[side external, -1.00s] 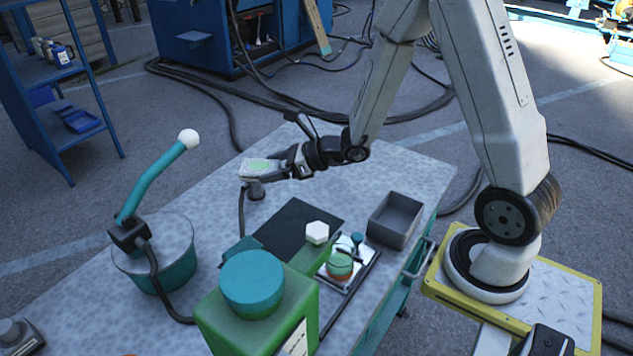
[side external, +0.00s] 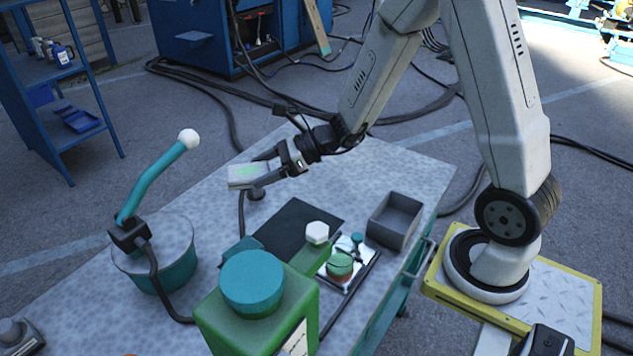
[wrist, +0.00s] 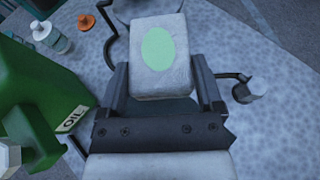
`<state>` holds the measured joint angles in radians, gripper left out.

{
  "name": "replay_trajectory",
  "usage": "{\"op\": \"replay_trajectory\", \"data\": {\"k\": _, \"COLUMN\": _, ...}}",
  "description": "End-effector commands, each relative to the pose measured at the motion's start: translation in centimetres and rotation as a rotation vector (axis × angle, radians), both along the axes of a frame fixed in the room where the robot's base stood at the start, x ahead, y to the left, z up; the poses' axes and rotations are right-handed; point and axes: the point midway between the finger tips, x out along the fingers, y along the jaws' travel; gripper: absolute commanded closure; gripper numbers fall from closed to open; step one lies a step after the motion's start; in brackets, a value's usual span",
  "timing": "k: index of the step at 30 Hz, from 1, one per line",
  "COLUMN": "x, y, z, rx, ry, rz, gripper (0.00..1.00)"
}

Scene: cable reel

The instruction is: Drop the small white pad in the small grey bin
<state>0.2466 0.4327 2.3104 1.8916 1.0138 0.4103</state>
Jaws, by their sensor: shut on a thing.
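The small white pad (side external: 247,175), with a pale green oval on its face, is held out at the tip of my gripper (side external: 264,164). In the wrist view the pad (wrist: 160,75) sits between the two fingers of my gripper (wrist: 163,92), which is shut on it. The pad is in the air above a short grey post on the table. The small grey bin (side external: 371,233) stands on the table to the right of and nearer than my gripper. It looks empty, and it is not in the wrist view.
A black mat (side external: 290,232), a green oil can with a teal cap (side external: 252,284) and a tray with a red-green round part (side external: 339,265) lie near the bin. A teal pot (side external: 168,272) with a raised lever stands at left. The table's far part is clear.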

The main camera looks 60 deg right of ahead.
Motion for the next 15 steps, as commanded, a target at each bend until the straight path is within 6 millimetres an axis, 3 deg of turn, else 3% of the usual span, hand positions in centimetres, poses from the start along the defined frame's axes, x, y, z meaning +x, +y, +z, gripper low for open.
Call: {"op": "replay_trajectory", "data": {"k": 15, "x": -4.7, "y": 5.0, "z": 3.2, "rx": -0.001, "ry": -0.002, "rz": 0.525, "gripper": 0.85}}
